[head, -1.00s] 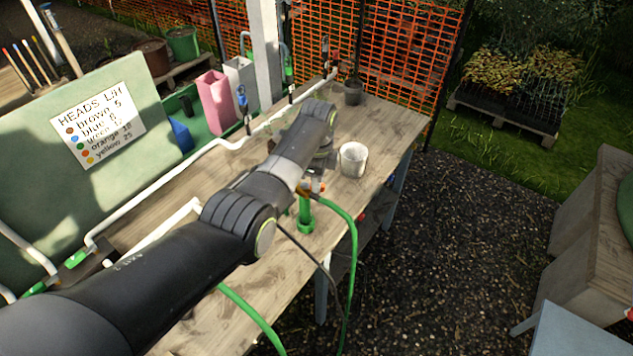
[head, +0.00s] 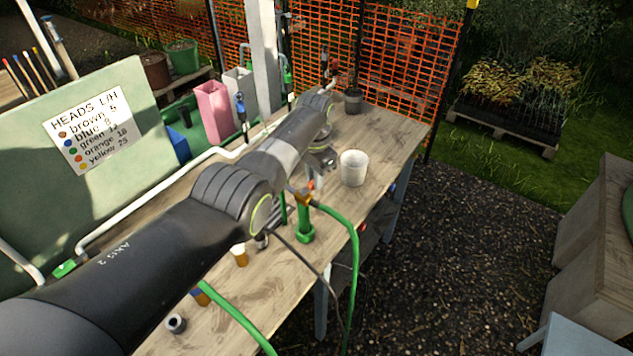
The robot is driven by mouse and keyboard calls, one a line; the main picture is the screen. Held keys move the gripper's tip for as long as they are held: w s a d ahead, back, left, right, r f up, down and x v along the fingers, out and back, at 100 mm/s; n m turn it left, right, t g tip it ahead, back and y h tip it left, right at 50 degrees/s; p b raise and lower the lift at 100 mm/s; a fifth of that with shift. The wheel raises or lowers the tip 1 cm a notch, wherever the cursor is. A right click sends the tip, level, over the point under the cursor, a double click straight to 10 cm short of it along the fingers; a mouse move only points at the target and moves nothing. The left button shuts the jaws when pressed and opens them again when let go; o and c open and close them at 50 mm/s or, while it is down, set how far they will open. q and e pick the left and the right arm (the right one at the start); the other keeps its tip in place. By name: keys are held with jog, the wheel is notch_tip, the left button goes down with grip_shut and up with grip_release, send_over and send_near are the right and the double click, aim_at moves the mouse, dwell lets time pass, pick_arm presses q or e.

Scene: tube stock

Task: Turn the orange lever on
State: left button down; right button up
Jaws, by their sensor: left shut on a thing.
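A green standpipe (head: 305,228) stands on the wooden bench, with an orange fitting (head: 301,198) at its top and a green hose (head: 353,245) running off it. A small orange-red piece, which looks like the end of the orange lever (head: 311,185), shows just above the fitting. My left gripper (head: 322,162) is at the end of the arm reaching across the bench, right above this piece. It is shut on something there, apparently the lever. My own arm and wrist hide most of the lever and the fingertips. My right gripper is out of view.
A white cup (head: 353,168) stands close right of the gripper, and a dark pot (head: 353,101) stands farther back. A white pipe (head: 150,190) with taps runs along the bench behind my arm. A green board with a label (head: 92,128) stands at left.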

pick_arm(q)
jog(key=shift+w+a+n+b, duration=0.2)
jog(key=shift+n, duration=0.55)
jog(key=shift+w+a+n+b, duration=0.15)
jog(key=shift+a+n, duration=0.05)
jog(key=shift+n, duration=0.55)
jog(key=c, duration=1.4)
grip_release()
jog(key=shift+o, duration=0.2)
jog(key=shift+r, duration=0.15)
notch_tip(320, 180, up, 17)
jog(key=b, duration=0.3)
jog(key=shift+b, duration=0.3)
